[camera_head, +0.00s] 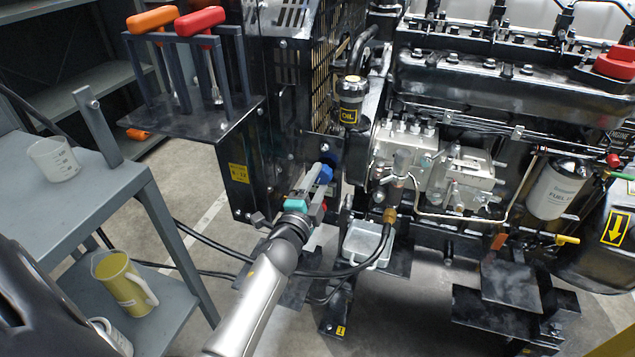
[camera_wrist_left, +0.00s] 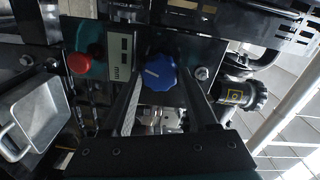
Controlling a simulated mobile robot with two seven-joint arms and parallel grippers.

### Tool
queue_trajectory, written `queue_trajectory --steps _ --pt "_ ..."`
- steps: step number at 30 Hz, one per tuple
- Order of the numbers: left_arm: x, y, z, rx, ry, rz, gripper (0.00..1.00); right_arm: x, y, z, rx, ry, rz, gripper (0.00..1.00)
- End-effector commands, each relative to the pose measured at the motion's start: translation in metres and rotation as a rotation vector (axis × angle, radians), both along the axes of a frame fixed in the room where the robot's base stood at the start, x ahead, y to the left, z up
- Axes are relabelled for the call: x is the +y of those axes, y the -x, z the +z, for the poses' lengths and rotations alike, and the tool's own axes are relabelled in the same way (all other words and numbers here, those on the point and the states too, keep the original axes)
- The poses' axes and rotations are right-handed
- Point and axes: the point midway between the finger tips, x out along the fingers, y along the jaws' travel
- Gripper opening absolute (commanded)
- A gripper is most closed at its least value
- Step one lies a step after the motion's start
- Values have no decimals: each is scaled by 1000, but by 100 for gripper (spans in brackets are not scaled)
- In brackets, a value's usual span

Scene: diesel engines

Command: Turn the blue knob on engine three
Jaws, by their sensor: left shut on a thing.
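The blue knob (camera_head: 325,173) is on the lower front panel of the black engine, left of the metal pump block. My left gripper (camera_head: 314,188) reaches up to it from below and is shut on it. In the left wrist view the round, lobed blue knob (camera_wrist_left: 158,73), with a pale pointer line, sits between the two dark fingers (camera_wrist_left: 158,85). The fingers cover parts of its sides. My right gripper is not in view. No engine number is readable.
A red button (camera_wrist_left: 80,63) is near the knob. The oil filler cap (camera_head: 350,88) stands above it. A metal tray (camera_head: 366,243) and black hoses lie below right. A grey shelf (camera_head: 60,205) with jugs is at left; a rack (camera_head: 185,118) holds orange- and red-handled tools.

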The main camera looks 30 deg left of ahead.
Motion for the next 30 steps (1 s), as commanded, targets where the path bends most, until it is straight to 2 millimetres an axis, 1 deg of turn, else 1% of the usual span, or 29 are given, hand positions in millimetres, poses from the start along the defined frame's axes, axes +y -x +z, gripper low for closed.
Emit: queue_trajectory --steps 12,13,18,21,30 --pt "0 0 -1 2 -6 -1 3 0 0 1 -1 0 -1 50" --pt "0 0 -1 2 -6 -1 60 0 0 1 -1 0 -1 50" --pt "0 0 0 2 -6 -1 79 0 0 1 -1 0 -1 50" --pt "0 0 0 2 -6 0 89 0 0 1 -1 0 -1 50" --pt "0 0 0 1 -5 0 89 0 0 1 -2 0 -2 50"
